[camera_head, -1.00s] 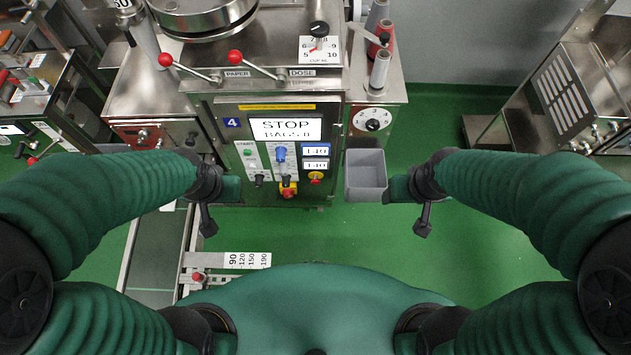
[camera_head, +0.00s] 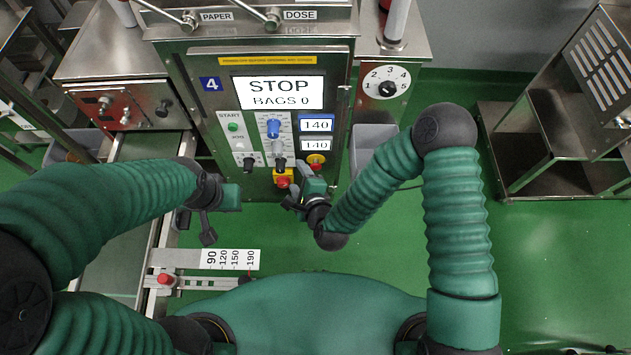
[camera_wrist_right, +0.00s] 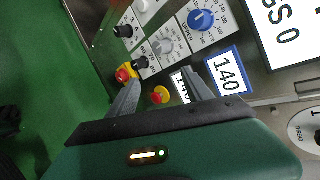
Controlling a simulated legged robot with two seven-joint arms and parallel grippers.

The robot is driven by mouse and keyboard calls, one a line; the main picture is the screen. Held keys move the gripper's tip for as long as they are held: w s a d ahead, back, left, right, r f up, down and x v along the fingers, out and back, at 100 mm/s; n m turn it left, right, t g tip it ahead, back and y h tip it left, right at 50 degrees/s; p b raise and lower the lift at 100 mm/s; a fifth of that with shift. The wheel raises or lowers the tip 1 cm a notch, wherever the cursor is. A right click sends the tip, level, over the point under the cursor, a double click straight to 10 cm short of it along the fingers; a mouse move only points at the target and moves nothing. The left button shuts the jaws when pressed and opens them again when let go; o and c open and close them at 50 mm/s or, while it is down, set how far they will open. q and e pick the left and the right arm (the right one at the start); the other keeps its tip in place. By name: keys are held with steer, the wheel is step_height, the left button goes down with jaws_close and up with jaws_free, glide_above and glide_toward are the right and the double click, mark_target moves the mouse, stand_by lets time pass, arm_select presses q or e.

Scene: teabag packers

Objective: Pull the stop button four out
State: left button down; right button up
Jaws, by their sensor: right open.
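Machine 4 has a panel whose display (camera_head: 279,93) reads STOP, BAGS 0. A red mushroom button (camera_head: 283,182) on a yellow box sits at the panel's lower edge. It also shows in the right wrist view (camera_wrist_right: 123,75), just beyond the left finger. A smaller red button on a round yellow plate (camera_head: 316,159) is up and to its right; in the right wrist view (camera_wrist_right: 160,95) it appears between the fingers. My right gripper (camera_head: 298,186) is open and empty, close to the red mushroom button. My left gripper (camera_head: 230,197) hangs left of the panel; its fingers are unclear.
Black knobs (camera_head: 249,164) and a blue dial (camera_head: 273,128) sit close above the red buttons. A grey bin (camera_head: 362,150) hangs right of the panel, partly behind my right arm. A rail with a size scale (camera_head: 232,259) lies below left.

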step_height(320, 180, down, 7)
steer(key=s+m+t+h+b, duration=0.1)
steer(key=m+b, duration=0.2)
steer(key=m, duration=0.3)
steer(key=m+t+h+b, duration=0.2)
steer(key=m+h+b, duration=0.25)
steer(key=m, duration=0.45)
glide_toward(315, 169)
steer(key=b+x, duration=0.4)
steer(key=x, duration=0.5)
steer(key=shift+w+d+f, duration=0.1)
steer(key=shift+w+d, duration=0.05)
steer(key=shift+w, duration=0.4)
arm_select(q)
steer(key=s+x, duration=0.3)
steer(key=x, duration=1.1)
steer(key=shift+d+f, duration=0.15)
steer(key=shift+f, duration=0.5)
arm_select(e)
steer(key=shift+c, duration=0.2)
jaws_close()
steer(key=shift+s, duration=0.1)
